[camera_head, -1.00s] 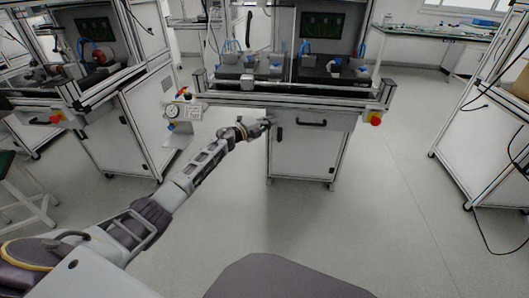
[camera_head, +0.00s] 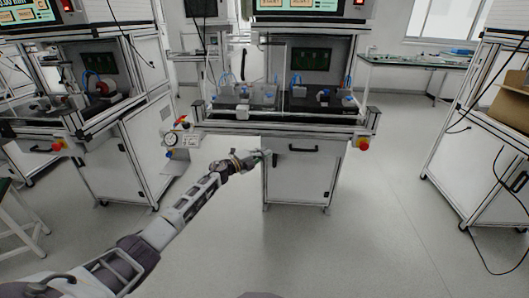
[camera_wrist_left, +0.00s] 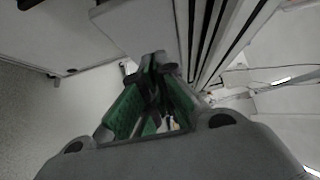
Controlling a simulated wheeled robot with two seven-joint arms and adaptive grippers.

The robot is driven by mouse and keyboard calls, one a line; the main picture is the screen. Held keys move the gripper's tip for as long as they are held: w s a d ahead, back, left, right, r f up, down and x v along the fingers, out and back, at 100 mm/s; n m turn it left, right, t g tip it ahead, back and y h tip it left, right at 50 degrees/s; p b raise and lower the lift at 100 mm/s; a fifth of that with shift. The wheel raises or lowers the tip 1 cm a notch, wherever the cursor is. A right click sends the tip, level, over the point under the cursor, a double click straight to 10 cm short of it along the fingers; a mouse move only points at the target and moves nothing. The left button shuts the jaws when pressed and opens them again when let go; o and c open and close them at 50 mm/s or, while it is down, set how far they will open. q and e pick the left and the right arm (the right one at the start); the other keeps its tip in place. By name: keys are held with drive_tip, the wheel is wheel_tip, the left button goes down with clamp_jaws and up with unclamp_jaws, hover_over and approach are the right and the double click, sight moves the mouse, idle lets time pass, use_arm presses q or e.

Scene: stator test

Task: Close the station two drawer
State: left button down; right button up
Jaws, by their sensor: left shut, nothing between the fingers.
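The middle station's drawer front (camera_head: 325,146) is a pale panel with a dark horizontal handle (camera_head: 303,149), under the worktop and above a cabinet door. It looks close to flush with the cabinet; I cannot tell whether a small gap remains. My left gripper (camera_head: 265,157) is at the left edge of this cabinet, just below and left of the handle; contact is unclear. In the left wrist view its green-padded fingers (camera_wrist_left: 158,65) are shut together with nothing held. A pale panel (camera_wrist_left: 70,35) lies beyond them at upper left. My right gripper is out of view.
Another station (camera_head: 110,150) stands on the left and a white cabinet (camera_head: 465,150) on the right. The floor in front is clear.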

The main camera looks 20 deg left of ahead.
use_arm(q)
drive_tip(key=p+v, duration=0.2)
drive_tip(key=v, duration=0.7)
drive_tip(key=shift+s+a+f, duration=0.15)
drive_tip(key=shift+a, duration=0.05)
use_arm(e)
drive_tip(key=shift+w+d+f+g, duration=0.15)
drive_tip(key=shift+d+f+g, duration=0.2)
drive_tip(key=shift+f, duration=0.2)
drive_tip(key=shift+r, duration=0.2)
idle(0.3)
